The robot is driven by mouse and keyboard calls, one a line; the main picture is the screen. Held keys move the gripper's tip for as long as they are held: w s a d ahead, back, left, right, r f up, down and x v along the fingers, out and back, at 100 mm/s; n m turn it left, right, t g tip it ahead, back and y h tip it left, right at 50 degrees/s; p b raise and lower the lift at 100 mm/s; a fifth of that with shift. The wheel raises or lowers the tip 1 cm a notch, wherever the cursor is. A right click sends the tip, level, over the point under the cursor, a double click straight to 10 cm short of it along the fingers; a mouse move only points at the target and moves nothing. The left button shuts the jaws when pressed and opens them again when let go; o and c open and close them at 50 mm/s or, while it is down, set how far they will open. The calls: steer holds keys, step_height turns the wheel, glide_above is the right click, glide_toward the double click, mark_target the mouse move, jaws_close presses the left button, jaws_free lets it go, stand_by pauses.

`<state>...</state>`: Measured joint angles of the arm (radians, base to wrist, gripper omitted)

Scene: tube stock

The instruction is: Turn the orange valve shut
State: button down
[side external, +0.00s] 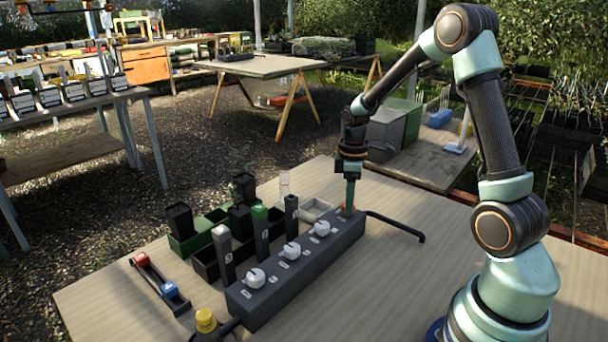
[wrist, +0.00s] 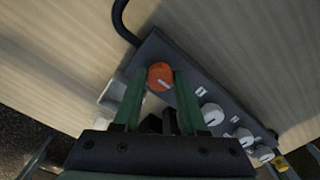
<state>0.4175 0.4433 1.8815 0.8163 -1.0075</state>
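The orange valve (wrist: 160,76) is a round knob at the end of a dark grey block (side external: 265,300). In the side external view only a sliver of orange shows, at the block's far end. My gripper (side external: 349,208) points straight down at that end. In the wrist view its two green fingers (wrist: 160,73) stand apart, one on each side of the orange valve. I cannot tell whether they touch it. The valve nearly fills the space between the tips.
Three white knobs (side external: 256,278) stand along the same block. A black pipe (side external: 400,226) leaves its far end. A yellow-capped part (side external: 206,320) is at the near end. Dark pots and trays (side external: 182,222) stand left of the block. The table's right side is clear.

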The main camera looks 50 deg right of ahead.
steer(key=shift+m, duration=0.4)
steer(key=m, duration=0.3)
steer(key=shift+m, duration=0.4)
steer(key=m, duration=0.9)
steer(key=shift+a, duration=0.1)
steer(key=m, duration=0.4)
steer(key=shift+r, duration=0.1)
steer(key=shift+m, duration=0.3)
steer(key=shift+c, duration=2.2)
jaws_free()
